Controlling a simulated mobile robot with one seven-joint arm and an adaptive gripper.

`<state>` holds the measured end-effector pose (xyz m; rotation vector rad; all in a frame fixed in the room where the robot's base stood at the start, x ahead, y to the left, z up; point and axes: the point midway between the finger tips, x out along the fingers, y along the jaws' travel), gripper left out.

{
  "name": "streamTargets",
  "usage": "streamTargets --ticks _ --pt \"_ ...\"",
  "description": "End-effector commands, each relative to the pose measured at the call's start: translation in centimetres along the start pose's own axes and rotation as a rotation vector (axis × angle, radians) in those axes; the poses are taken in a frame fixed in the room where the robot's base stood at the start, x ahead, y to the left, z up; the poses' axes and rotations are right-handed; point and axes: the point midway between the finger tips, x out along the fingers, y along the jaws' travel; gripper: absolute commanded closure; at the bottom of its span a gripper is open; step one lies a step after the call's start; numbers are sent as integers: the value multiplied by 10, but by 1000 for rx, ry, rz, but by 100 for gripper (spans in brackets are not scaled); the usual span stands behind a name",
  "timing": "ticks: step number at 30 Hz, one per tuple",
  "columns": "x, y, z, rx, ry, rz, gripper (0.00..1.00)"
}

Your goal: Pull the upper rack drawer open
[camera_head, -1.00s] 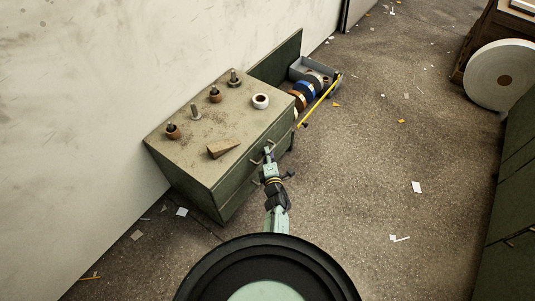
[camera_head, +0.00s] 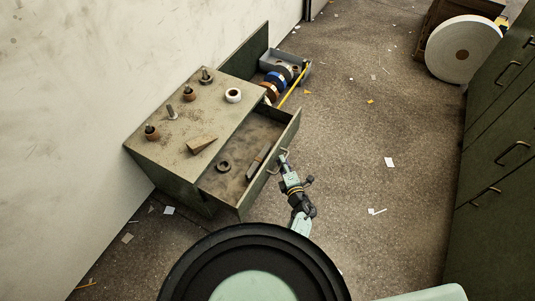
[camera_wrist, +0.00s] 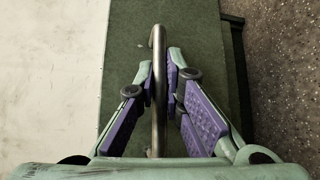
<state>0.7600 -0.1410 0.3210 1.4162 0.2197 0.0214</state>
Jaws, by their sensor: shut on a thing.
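The upper rack drawer (camera_head: 232,188) of the green cabinet (camera_head: 170,185) stands pulled out in the head view. A dark ring (camera_head: 223,166) and a dark flat block-like item (camera_head: 258,161) lie inside it. My gripper (camera_head: 283,158) is at the drawer's front. In the wrist view its purple-padded fingers (camera_wrist: 164,88) are shut around the metal bar handle (camera_wrist: 158,125), one finger on each side. The green drawer front (camera_wrist: 125,65) lies behind the handle.
Wooden wedge (camera_head: 202,144), white ring (camera_head: 234,95) and several pegs stand on the cabinet top. A grey bin (camera_head: 297,66) and coloured spools (camera_head: 272,85) are behind. Green cabinets (camera_head: 495,150) with handles and a large white roll (camera_head: 463,49) are at right. Open floor lies between.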

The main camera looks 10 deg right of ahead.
Motion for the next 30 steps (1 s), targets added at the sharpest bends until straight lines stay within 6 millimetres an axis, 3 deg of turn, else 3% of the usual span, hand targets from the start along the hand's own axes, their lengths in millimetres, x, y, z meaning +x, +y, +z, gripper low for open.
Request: streamTargets --ticks 3,12,29,30 --pt "-20 -5 22 -2 -5 1 100" --pt "-50 -14 52 -2 -3 1 100" --pt "-58 -16 60 -3 -2 2 100" --pt "-58 -16 60 -3 -2 2 90"
